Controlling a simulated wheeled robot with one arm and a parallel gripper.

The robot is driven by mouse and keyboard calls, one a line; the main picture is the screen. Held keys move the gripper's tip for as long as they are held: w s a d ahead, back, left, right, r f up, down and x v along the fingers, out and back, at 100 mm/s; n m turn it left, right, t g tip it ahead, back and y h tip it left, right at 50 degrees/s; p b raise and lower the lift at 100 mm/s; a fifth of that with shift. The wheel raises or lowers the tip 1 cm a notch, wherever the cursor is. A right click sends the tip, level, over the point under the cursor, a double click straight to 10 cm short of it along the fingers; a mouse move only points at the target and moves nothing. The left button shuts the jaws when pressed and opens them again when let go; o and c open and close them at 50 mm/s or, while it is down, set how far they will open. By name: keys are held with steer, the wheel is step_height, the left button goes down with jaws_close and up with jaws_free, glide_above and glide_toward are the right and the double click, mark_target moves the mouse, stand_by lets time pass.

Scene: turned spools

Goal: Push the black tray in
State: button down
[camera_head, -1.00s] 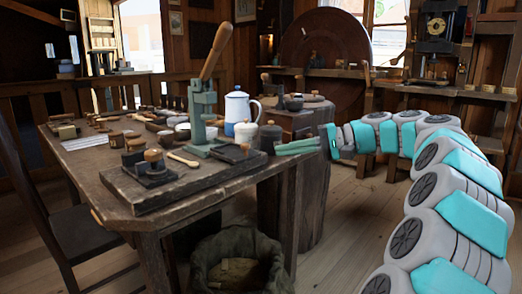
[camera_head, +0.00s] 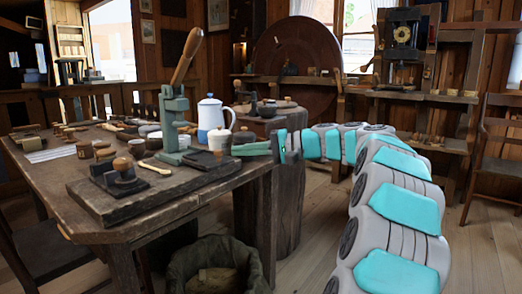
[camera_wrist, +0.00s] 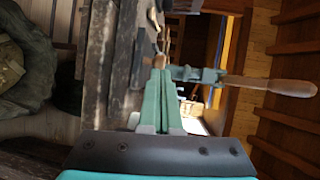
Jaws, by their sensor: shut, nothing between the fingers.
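The black tray (camera_head: 203,161) lies flat on the thick wooden board at the table's near right part, in front of the green lever press (camera_head: 174,125). My gripper (camera_head: 236,150) reaches in from the right, with its green fingers level and closed together. Their tips are close to the tray's right end in the head view; I cannot tell whether they touch it. In the wrist view the shut fingers (camera_wrist: 160,75) point away from the camera, with nothing seen between them. I cannot make out the tray there.
A sack (camera_head: 215,265) stands on the floor below.

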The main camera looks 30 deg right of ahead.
mark_target(209, 156)
steer(key=shift+x, duration=1.15)
steer(key=w+a+p, duration=0.1)
steer(key=w, duration=0.2)
steer(key=w+a+p, duration=0.1)
steer(key=w, duration=0.2)
steer(key=w+a+p, duration=0.1)
steer(key=w, duration=0.2)
steer(key=shift+w+a, duration=0.1)
steer(key=shift+a, duration=0.05)
